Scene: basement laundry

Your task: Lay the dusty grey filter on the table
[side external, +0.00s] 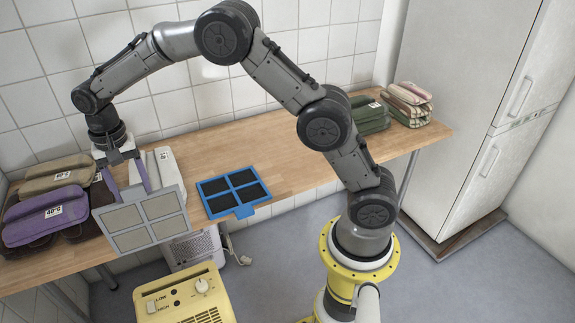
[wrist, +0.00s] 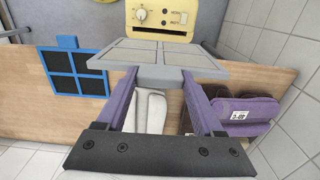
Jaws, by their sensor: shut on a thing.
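The grey filter (side external: 142,222) has a light grey frame with several dull grey-beige panels. In the side external view the filter is tilted and overlaps the front edge of the wooden table (side external: 300,150) at the left. It seems held above the table, though the gap is hard to judge. In the wrist view the filter (wrist: 167,60) reaches out from the fingertips (wrist: 160,76) toward the yellow appliance.
A blue-framed filter with dark panels (side external: 233,190) lies at the front edge. White folded cloth (side external: 163,160) and purple (side external: 42,222) and tan (side external: 55,176) bundles are at the left. Green bundles (side external: 368,112) are at the far right. A yellow appliance (side external: 185,297) stands in front. The table's middle is clear.

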